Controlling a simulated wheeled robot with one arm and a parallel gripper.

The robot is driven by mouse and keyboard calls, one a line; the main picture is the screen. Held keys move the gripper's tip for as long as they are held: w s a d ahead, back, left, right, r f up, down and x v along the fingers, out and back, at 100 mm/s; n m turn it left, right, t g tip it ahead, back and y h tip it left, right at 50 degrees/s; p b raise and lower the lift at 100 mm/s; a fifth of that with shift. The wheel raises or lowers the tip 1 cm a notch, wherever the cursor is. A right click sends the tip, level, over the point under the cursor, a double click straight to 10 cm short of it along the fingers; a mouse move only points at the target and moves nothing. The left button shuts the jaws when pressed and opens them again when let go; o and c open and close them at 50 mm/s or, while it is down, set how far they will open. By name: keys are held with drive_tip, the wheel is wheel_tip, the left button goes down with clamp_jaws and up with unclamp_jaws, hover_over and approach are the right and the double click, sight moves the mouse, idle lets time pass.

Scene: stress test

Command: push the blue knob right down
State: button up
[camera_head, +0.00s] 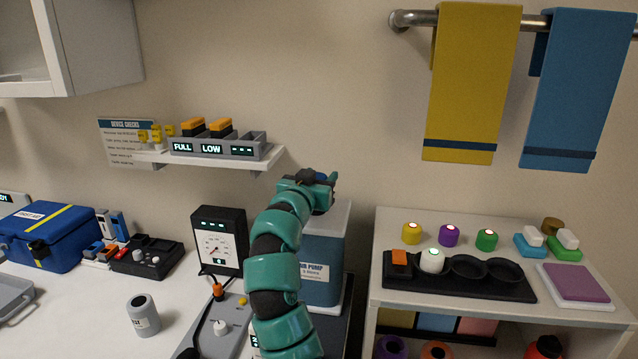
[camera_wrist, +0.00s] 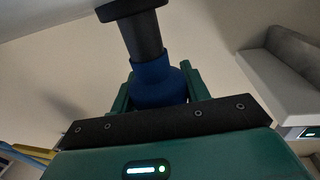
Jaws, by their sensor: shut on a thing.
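The blue knob (camera_wrist: 155,72) is between the two green fingers of my gripper (camera_wrist: 160,86) in the wrist view. The fingers are shut on it. A dark shaft (camera_wrist: 142,37) runs from the knob to a black disc at the top edge of that view. In the head view my gripper (camera_head: 322,180) is just above the air pump (camera_head: 322,272), a blue box with a grey top. There my wrist and fingers hide most of the knob. How far down the knob sits cannot be told.
A wall shelf (camera_head: 270,158) with a labelled battery tray is to the left of my gripper. A gauge (camera_head: 219,241) stands left of the pump. A white side unit (camera_head: 385,225) with coloured knobs and a black tray (camera_head: 460,284) is at right. Two towels hang above.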

drive_tip(key=shift+f+b, duration=0.75)
drive_tip(key=shift+f, duration=0.8)
drive_tip(key=shift+a+f, duration=0.1)
drive_tip(key=shift+f, duration=0.1)
drive_tip(key=o, duration=1.4)
drive_tip(key=shift+r, duration=0.1)
drive_tip(key=shift+r, duration=0.1)
drive_tip(key=shift+s+a, duration=0.2)
drive_tip(key=shift+s, duration=0.35)
drive_tip(key=b+v, duration=0.2)
drive_tip(key=v, duration=1.4)
drive_tip(key=shift+s, duration=0.15)
